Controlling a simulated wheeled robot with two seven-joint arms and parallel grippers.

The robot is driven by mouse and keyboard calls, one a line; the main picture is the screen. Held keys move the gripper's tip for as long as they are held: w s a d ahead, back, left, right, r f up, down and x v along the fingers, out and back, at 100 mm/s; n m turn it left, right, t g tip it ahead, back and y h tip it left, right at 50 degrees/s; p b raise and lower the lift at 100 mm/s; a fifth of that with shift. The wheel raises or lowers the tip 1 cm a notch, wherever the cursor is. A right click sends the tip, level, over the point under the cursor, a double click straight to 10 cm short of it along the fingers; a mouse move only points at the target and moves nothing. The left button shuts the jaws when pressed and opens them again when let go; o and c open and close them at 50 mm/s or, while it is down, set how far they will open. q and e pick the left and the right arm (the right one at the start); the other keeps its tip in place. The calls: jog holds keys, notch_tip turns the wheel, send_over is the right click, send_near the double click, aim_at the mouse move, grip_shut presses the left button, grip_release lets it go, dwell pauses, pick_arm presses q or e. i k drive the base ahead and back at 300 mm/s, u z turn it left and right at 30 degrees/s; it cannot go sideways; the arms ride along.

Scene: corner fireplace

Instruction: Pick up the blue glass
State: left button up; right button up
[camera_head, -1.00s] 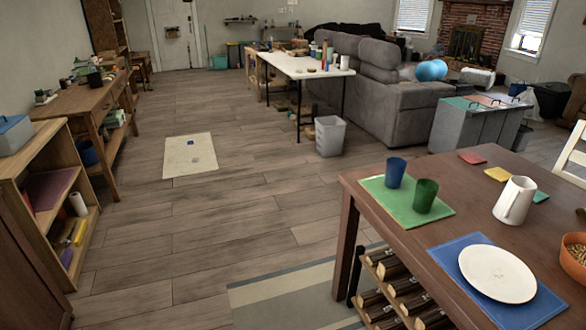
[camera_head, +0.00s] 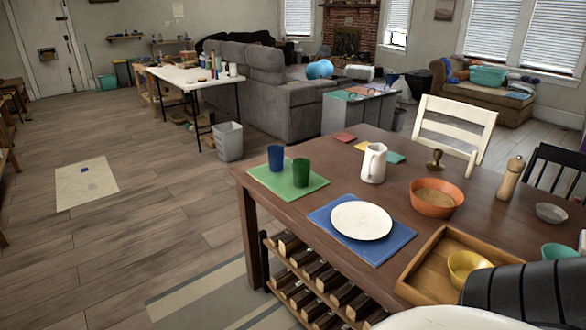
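The blue glass (camera_head: 276,158) stands upright on a green placemat (camera_head: 313,188) near the left end of the brown wooden table (camera_head: 330,158). A green glass (camera_head: 301,172) stands close to its right and slightly nearer to me on the same mat. Neither of my grippers shows in the view.
A white plate (camera_head: 361,220) lies on a blue placemat (camera_head: 388,246). A white pitcher (camera_head: 374,164), orange bowl (camera_head: 436,198) and wooden tray (camera_head: 411,272) are farther right. A bottle rack (camera_head: 310,283) stands under the table.

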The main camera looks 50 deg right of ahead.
aim_at(276, 153)
jog(key=k, duration=0.3)
jog(key=z, duration=0.9)
